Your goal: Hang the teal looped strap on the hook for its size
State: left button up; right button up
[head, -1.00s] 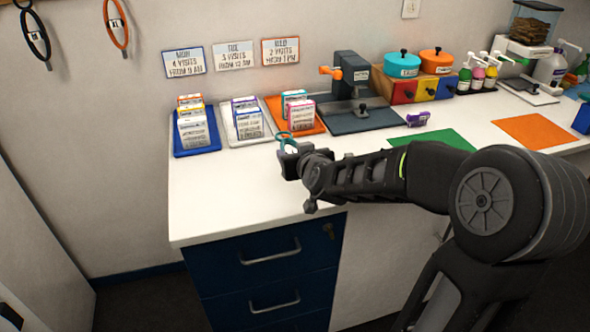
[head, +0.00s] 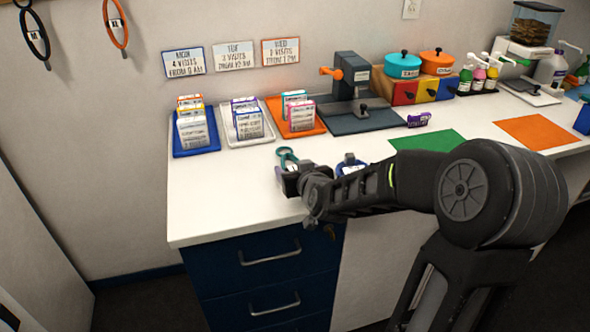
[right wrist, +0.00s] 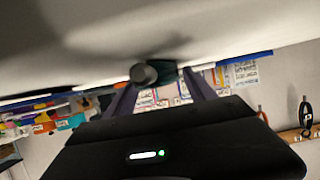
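The teal looped strap (head: 287,154) stands up from the tip of my right gripper (head: 288,168), above the white counter. My right gripper appears closed on the strap's lower end. In the right wrist view, a teal patch (right wrist: 166,72) and a round grey end (right wrist: 144,73) show between the fingers; the strap's full shape is hidden there. On the wall at the upper left hang a black looped strap (head: 35,36) and an orange looped strap (head: 116,24). My left gripper is not seen.
A blue looped item (head: 350,162) lies on the counter (head: 230,185) beside my right forearm. Blue (head: 178,150), white (head: 228,139) and orange trays (head: 315,128) with cards stand behind. A grey press (head: 352,85) is farther right. The counter's front left is clear.

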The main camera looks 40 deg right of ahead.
jog(key=shift+o, duration=0.6)
jog(key=v, duration=0.8)
jog(key=shift+w, duration=0.1)
dwell(0.6)
